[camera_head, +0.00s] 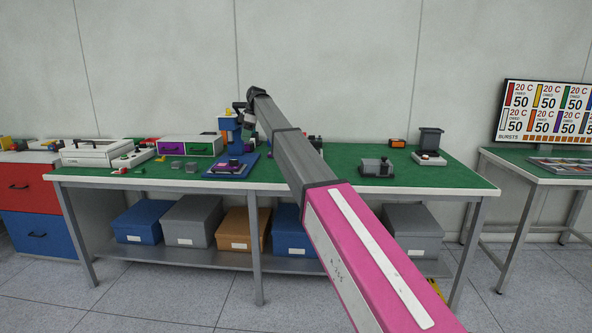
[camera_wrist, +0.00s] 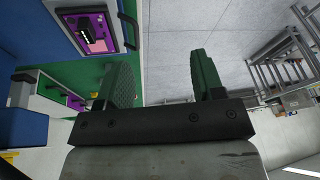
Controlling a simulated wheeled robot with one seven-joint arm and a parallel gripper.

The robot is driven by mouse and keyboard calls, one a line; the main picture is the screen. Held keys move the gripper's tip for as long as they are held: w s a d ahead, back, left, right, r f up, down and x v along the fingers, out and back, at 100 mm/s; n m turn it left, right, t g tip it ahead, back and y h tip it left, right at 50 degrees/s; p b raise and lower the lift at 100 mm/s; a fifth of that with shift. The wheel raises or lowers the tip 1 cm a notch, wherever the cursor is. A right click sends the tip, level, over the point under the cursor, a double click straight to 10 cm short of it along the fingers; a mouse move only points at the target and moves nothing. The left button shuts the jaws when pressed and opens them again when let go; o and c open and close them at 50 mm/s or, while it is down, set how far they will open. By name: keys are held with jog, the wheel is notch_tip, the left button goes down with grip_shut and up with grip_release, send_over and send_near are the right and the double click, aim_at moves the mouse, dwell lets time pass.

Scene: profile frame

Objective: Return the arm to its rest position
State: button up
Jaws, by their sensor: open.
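My arm (camera_head: 312,160) reaches from the lower right up over the green-topped bench, with its pink and white section nearest the head camera. My gripper (camera_wrist: 164,75) shows in the wrist view with its two dark green fingers spread apart and nothing between them. In the head view the arm's far end is near the upper part of a blue stand (camera_head: 228,124). I cannot tell there whether they touch. The wrist view shows a purple panel (camera_wrist: 90,42) in a tray at upper left, apart from the fingers.
The green bench top (camera_head: 330,179) holds a blue base with a purple piece (camera_head: 230,166), a grey fixture (camera_head: 377,167), a dark post device (camera_head: 430,145) and a white case (camera_head: 90,153). Storage boxes (camera_head: 192,221) stand on the shelf below. A second table (camera_head: 545,174) is at right.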

jog(key=s+d+f+m+t+h, duration=0.1)
jog(key=s+d+f+m, duration=0.4)
jog(key=s+d+f, duration=0.55)
jog(key=s+d+f+m, duration=0.55)
jog(key=d+f, duration=0.65)
jog(key=f, duration=0.6)
jog(key=s+d+f+m, duration=0.3)
jog(key=s+d+f, duration=0.2)
jog(key=s, duration=0.4)
jog(key=s+d+f+m+h, duration=0.1)
jog(key=s+d+f+m, duration=0.2)
jog(key=s+d+f, duration=0.2)
jog(key=s+d+f+m+h, duration=0.1)
jog(key=s+d+f+m, duration=0.2)
jog(key=s, duration=0.9)
jog(key=d+f, duration=0.3)
jog(key=d, duration=0.2)
jog(key=shift+s+m+t, duration=0.3)
jog(key=shift+m+t, duration=0.05)
jog(key=shift+t, duration=0.05)
